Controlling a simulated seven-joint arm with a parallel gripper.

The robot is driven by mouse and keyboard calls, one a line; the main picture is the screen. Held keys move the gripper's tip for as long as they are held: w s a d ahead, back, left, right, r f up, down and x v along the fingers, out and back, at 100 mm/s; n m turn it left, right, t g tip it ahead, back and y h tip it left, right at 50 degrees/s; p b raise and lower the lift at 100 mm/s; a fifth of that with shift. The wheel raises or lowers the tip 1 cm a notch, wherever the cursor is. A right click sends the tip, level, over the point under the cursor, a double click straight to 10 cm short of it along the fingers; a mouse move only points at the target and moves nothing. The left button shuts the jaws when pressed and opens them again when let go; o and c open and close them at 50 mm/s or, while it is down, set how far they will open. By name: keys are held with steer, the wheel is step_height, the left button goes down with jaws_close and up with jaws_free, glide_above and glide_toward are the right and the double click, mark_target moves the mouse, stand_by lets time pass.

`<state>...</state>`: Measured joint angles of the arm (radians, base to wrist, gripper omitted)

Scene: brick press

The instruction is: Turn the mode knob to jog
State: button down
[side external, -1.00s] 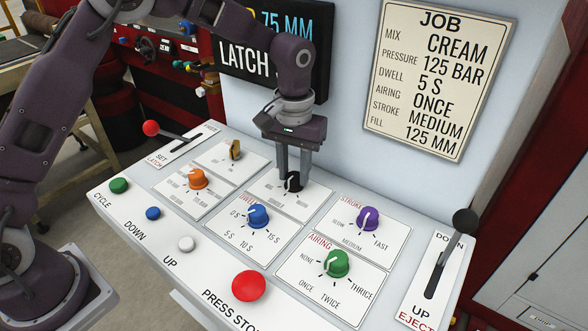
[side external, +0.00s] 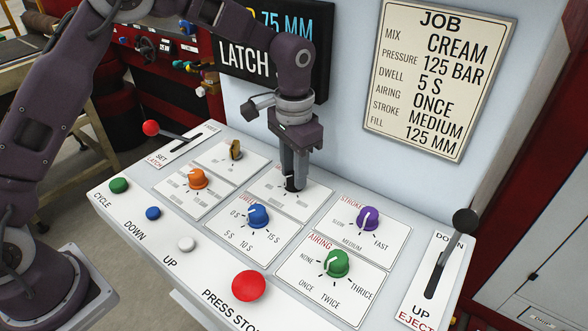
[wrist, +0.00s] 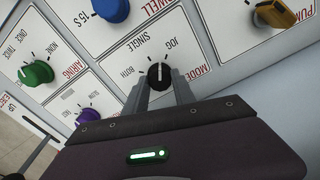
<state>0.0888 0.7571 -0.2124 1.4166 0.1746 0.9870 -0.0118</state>
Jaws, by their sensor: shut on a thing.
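The black mode knob (wrist: 158,75) sits on a white panel marked MODE, with JOG, SINGLE and BOTH around it. In the wrist view its white pointer line aims up the picture, toward the space between SINGLE and JOG. My gripper (wrist: 159,79) is shut on the knob, one finger on each side. In the side view my gripper (side external: 293,182) points down at the panel, and its fingers hide most of the knob.
Near it are the blue dwell knob (side external: 257,216), purple stroke knob (side external: 367,218), green airing knob (side external: 337,263), orange knob (side external: 198,179) and yellow knob (side external: 235,149). A red button (side external: 249,286) is at the front. A job card (side external: 438,80) hangs on the wall.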

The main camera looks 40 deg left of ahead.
steer(key=shift+m, duration=1.7)
steer(key=shift+r, duration=0.1)
steer(key=c, duration=1)
jaws_free()
steer(key=shift+c, duration=0.2)
step_height(320, 180, up, 6)
steer(key=shift+r, duration=0.5)
